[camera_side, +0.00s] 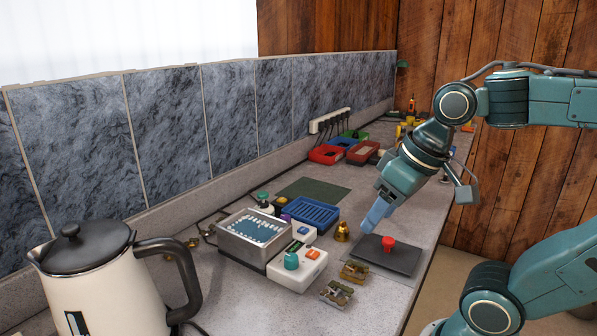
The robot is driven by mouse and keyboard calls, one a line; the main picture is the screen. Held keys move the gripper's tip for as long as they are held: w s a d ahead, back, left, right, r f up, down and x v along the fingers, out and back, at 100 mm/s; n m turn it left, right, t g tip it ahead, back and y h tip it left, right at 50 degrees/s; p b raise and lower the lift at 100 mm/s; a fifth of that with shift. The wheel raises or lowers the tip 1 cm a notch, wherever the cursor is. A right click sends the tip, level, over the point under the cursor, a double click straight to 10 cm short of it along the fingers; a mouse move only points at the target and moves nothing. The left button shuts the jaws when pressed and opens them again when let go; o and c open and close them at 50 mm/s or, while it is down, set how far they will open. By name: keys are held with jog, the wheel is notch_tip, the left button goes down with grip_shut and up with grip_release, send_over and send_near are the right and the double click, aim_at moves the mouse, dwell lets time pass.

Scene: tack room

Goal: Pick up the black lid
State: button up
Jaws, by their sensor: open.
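A flat dark grey-black lid (405,262) with a red knob (388,243) on top lies on the counter, right of centre. My gripper (375,215) is above and slightly left of and behind the knob, pointing down at a tilt. Its pale blue fingers look empty and apart from the lid. The gap between the fingers is hard to see from this side. A dark lid with a small knob also sits on the cream kettle (105,290) at the front left.
Left of the flat lid are a brass bell-shaped piece (342,232), small brass fittings (337,293), a white control box (297,268) and a metal bath (253,238). A blue tray (305,212) and red bins (326,153) stand farther back. The counter's right edge is close to the lid.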

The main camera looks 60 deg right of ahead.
jog(key=w+d+m+g+y, duration=0.3)
jog(key=d+m+g, duration=0.2)
jog(key=d+m, duration=0.7)
jog(key=d, duration=0.7)
jog(key=shift+w+f+g, duration=0.25)
jog(key=shift+f+g, duration=0.15)
jog(key=shift+a+f, duration=0.15)
send_over(389, 239)
jog(key=d, duration=0.2)
jog(key=shift+w+a+f, duration=0.1)
jog(key=shift+w+f, duration=0.1)
jog(key=shift+f, duration=1.8)
jog(key=shift+w+f, duration=0.2)
jog(key=shift+f, duration=1.8)
jog(key=shift+x, duration=2.6)
jog(key=shift+a, duration=0.1)
